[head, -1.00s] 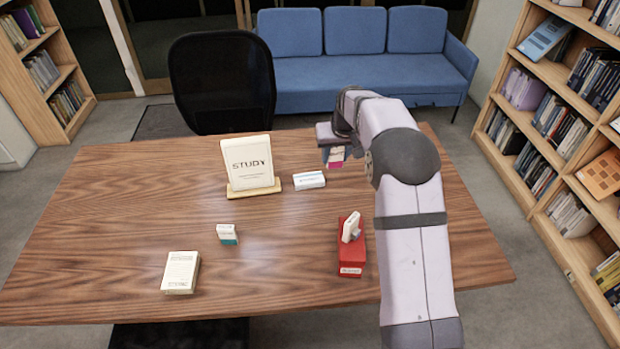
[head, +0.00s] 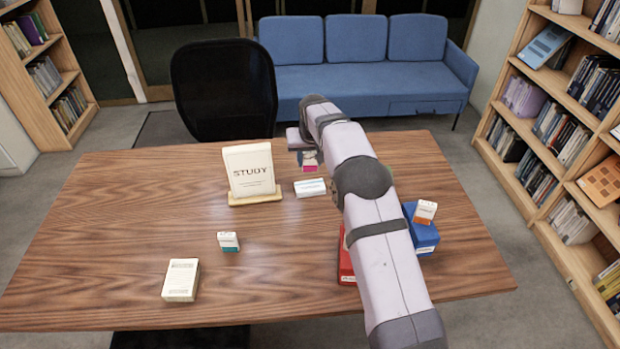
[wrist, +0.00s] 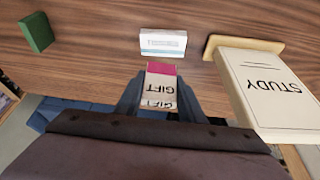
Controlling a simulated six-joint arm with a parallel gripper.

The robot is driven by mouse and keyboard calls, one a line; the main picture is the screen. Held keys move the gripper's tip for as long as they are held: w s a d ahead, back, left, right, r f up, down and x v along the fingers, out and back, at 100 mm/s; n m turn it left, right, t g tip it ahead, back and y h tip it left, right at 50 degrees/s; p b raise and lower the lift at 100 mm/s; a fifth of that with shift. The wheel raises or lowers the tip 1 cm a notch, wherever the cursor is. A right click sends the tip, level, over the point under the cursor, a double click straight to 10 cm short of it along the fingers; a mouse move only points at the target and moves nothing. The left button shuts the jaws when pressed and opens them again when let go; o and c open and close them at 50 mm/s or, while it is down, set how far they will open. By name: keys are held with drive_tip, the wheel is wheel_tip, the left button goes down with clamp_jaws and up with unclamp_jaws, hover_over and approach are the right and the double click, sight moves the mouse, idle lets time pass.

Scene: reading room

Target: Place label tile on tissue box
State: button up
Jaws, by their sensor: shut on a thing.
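My gripper (head: 309,157) is shut on a small pale tile with a magenta end and the word GIFT (wrist: 160,88), apparently the label tile. It is held above the table, just behind a white box with a blue stripe (head: 310,188). This white box may be the tissue box; its lettering is too small to read. In the wrist view the white box (wrist: 163,43) lies beyond the tile's magenta end, with bare table around it. The jaws flank the tile on both sides.
A STUDY sign (head: 249,169) stands left of the white box. A red box (head: 346,264) is partly behind my arm; a blue box (head: 421,236) bears an orange-and-white piece (head: 425,212). A green block (wrist: 36,32) shows in the wrist view.

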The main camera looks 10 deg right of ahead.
drive_tip(key=shift+f+p, duration=0.7)
drive_tip(key=shift+f, duration=2.8)
drive_tip(key=shift+f, duration=0.1)
drive_tip(key=shift+f, duration=0.15)
drive_tip(key=o, duration=1)
drive_tip(key=shift+o, duration=0.2)
drive_tip(key=shift+r, duration=0.35)
drive_tip(key=b+v, duration=0.2)
drive_tip(key=v, duration=0.9)
drive_tip(key=shift+s+r, duration=0.25)
drive_tip(key=shift+r, duration=0.1)
